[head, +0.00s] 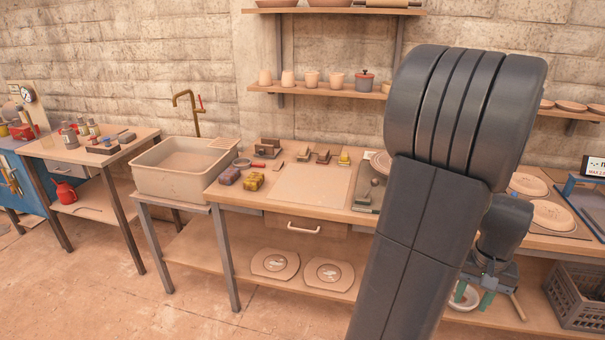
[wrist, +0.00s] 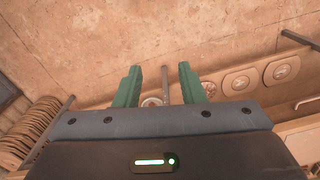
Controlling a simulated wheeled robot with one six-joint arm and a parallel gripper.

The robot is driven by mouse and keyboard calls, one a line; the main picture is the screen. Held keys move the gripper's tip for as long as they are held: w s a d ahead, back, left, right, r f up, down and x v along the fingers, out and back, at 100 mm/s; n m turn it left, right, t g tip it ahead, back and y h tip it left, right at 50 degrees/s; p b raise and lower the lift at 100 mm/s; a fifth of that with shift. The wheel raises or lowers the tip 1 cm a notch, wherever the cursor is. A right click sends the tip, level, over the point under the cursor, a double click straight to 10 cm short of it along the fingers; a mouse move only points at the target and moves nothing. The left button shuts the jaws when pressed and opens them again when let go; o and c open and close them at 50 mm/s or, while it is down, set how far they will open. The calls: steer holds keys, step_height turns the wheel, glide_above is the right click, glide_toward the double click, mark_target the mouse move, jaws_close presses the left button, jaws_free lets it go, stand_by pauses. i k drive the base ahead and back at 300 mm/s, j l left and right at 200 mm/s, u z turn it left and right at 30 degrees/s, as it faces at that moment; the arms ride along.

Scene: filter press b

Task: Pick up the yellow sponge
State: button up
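My gripper (head: 484,297) hangs low at the right in the head view, in front of the bench's lower shelf and well away from the yellow sponge. In the wrist view its two green fingers (wrist: 158,88) are apart with nothing between them. The yellow sponge does not show in the wrist view.
A basin (head: 181,170) with a tap stands left of the bench. A pale board (head: 310,184) lies right of the sponges, with small tools behind it. My arm hides part of the bench. A grey crate (head: 580,296) stands at the lower right. Floor in front is clear.

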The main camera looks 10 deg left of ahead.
mark_target(255, 180)
steer(key=i+j+u, duration=0.15)
steer(key=i+j, duration=0.5)
steer(key=j, duration=0.35)
steer(key=i+j+u, duration=0.1)
steer(key=i+j, duration=0.6)
steer(key=j, duration=0.2)
steer(key=i+j+u, duration=0.15)
steer(key=i+j, duration=0.55)
steer(key=j, duration=0.15)
